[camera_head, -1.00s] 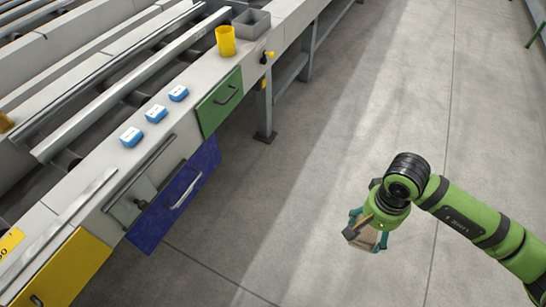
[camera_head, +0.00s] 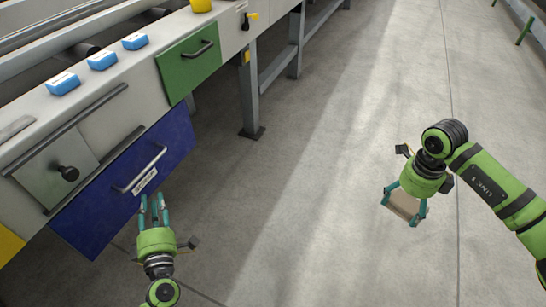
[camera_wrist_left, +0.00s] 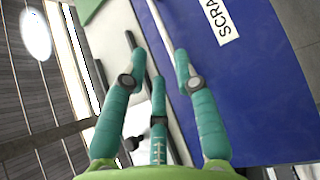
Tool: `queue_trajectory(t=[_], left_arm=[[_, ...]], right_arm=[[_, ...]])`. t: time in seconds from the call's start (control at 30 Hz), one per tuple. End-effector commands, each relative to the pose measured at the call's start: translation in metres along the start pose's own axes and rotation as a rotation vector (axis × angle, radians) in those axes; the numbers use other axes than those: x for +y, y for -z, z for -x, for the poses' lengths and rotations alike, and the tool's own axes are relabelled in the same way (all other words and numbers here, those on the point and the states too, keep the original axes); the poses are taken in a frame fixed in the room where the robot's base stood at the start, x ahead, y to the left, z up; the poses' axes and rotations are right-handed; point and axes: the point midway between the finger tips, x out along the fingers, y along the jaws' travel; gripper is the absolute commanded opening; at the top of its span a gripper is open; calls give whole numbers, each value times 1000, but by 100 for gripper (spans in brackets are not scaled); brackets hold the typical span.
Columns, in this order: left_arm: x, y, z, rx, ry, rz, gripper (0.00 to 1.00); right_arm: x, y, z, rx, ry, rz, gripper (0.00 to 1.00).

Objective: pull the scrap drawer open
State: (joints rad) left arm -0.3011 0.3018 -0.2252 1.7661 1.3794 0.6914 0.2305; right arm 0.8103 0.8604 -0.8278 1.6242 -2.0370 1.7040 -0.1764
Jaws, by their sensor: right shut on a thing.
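The scrap drawer (camera_head: 105,205) is a blue front below the table edge, with a pale bar handle (camera_head: 140,172) and a white label. In the left wrist view the label (camera_wrist_left: 219,18) reads "SCRA", and the handle (camera_wrist_left: 163,32) runs toward the gap between my fingers. My left gripper (camera_head: 154,199) is open and empty, just in front of the drawer and close to its handle; I cannot tell whether a finger touches the handle. The drawer looks closed. My right gripper (camera_head: 405,203) is shut on a tan block (camera_head: 402,207), out over the floor at the right.
A green drawer (camera_head: 188,62) is beside the blue one, and a grey panel with a black knob (camera_head: 68,173) is at its left. Blue-and-white boxes (camera_head: 102,60) and a yellow cup (camera_head: 201,5) stand on the table. A table leg (camera_head: 250,100) stands behind. The floor is clear.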

Motion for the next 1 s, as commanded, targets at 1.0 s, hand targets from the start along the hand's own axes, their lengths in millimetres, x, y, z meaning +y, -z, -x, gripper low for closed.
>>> queue_trajectory(t=[1.0], left_arm=[[2,8,-121,29,-9,53,30]], right_arm=[[-5,0,-25,-4,-2,-76,48]])
